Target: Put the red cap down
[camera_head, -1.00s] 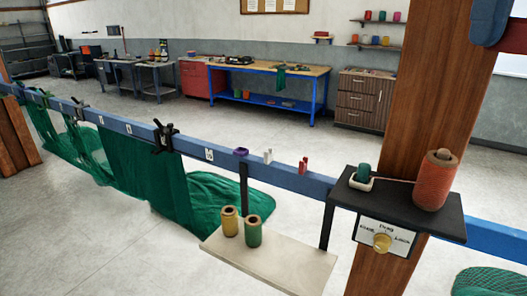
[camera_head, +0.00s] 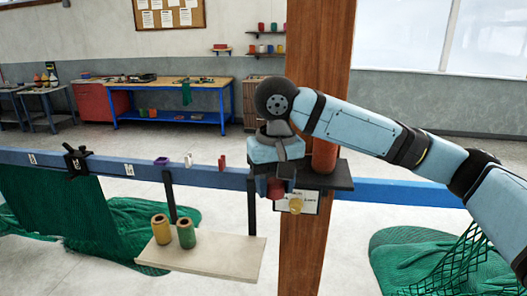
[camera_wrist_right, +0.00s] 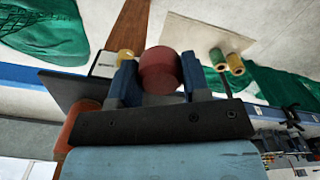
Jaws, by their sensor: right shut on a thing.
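The red cap (camera_head: 277,188) is between the fingers of my right gripper (camera_head: 276,178). It sits in front of the small dark shelf (camera_head: 338,180) on the wooden post, near the shelf's left part. In the right wrist view the round red cap (camera_wrist_right: 160,68) shows clearly between the two blue fingers, and they are shut on it. My gripper hides much of the shelf top, including the small dish seen there earlier. My left gripper is not in view.
A red-orange spool (camera_head: 324,158) stands on the shelf, partly behind my arm. Below are a dial plate with a yellow knob (camera_head: 295,205) and a pale board (camera_head: 220,252) holding a yellow spool (camera_head: 161,229) and a green spool (camera_head: 186,232). A blue rail (camera_head: 210,178) runs across.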

